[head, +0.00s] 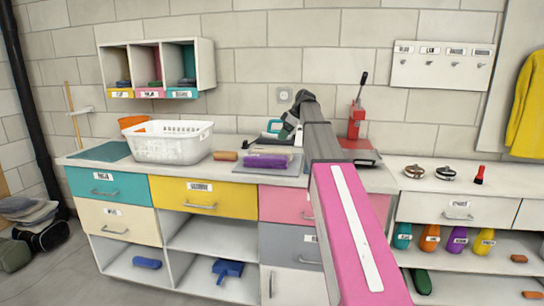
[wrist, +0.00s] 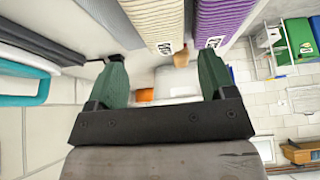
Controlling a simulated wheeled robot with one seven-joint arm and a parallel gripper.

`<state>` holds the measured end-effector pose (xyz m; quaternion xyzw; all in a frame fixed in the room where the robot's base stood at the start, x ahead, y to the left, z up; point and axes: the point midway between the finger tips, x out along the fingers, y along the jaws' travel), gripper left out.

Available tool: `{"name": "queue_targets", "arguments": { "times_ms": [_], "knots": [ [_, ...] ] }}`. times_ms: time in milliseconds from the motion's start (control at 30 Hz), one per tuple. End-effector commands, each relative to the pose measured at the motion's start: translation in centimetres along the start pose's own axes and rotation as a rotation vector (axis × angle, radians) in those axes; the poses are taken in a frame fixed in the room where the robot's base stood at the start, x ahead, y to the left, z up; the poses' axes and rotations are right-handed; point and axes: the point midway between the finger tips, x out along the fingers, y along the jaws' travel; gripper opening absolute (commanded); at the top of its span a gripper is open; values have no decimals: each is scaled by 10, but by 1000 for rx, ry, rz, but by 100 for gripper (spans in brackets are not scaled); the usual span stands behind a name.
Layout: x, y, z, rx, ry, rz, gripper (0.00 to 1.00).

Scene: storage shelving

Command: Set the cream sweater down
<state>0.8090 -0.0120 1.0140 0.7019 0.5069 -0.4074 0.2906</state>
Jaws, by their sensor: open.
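The cream sweater (wrist: 155,18) is a folded, ribbed bundle with a tag, at the top of the wrist view. In the head view the cream sweater (head: 272,150) lies on the worktop behind the folded purple sweater (head: 265,162). The purple one also shows beside it in the wrist view (wrist: 222,18). My gripper (wrist: 163,62) has two green fingers spread wide apart. The cream sweater appears in the gap, just beyond the fingertips, and I see no finger closed on it. In the head view my gripper (head: 290,124) is above and behind the sweaters, partly hidden by my arm.
An orange-brown item (head: 226,156) lies left of the sweaters. A red press (head: 355,122) stands right. Wall cubbies (head: 150,68) hang above the basket.

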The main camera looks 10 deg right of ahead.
Motion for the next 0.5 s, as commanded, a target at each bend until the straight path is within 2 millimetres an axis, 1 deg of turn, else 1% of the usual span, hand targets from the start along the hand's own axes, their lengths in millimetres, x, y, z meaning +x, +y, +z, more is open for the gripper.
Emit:
{"name": "queue_targets", "arguments": {
  "times_ms": [167,400,500],
  "knots": [
    [13,0,0,-13,-4,-2,77],
    [48,0,0,-11,-3,-2,77],
    [56,0,0,-11,-3,0,77]
  ]
}}
